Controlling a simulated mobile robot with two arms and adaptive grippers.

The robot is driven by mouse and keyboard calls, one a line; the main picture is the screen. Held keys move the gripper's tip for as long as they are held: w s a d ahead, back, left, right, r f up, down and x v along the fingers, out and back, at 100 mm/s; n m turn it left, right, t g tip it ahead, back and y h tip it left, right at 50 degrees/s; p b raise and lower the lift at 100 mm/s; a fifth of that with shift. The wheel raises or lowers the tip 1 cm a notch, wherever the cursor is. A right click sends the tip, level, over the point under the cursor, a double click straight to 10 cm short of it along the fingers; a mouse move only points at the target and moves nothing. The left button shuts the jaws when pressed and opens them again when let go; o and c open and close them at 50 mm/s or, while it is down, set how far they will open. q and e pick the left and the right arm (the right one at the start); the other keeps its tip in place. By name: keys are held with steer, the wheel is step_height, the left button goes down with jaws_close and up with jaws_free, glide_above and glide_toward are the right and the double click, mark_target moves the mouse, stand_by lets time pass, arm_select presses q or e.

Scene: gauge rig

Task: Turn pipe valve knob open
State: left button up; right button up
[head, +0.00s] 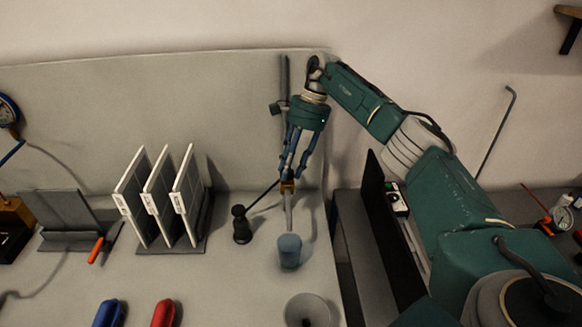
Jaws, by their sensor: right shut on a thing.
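My right gripper (288,180) points down above the bench, its blue fingers shut on a small orange-brown piece (287,188). A grey rod (289,212) runs down from this piece towards a blue-grey cup (290,252); I cannot tell whether they are joined. I cannot make out for certain which thing is the pipe valve knob. A dark upright pipe (284,75) with a small side fitting (277,107) stands against the back panel behind the gripper. My left gripper is not in view.
A black stand (241,226) with a thin rod is left of the cup. White plates (158,193) stand in a rack further left. A grey bowl (308,311) is in front. Blue (108,314) and red (163,313) handles lie front left. A gauge (562,217) is far right.

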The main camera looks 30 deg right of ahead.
steer(key=shift+w+a+r+n, duration=0.2)
steer(key=shift+w+r+n, duration=0.15)
steer(key=shift+n, duration=0.55)
steer(key=shift+g, duration=0.3)
steer(key=o, duration=1.1)
steer(key=shift+a, duration=0.2)
steer(key=shift+f, duration=0.1)
steer(key=shift+s, duration=0.1)
steer(key=shift+d+r, duration=0.15)
steer(key=shift+r, duration=0.2)
step_height(320, 180, up, 9)
steer(key=shift+a+r, duration=0.2)
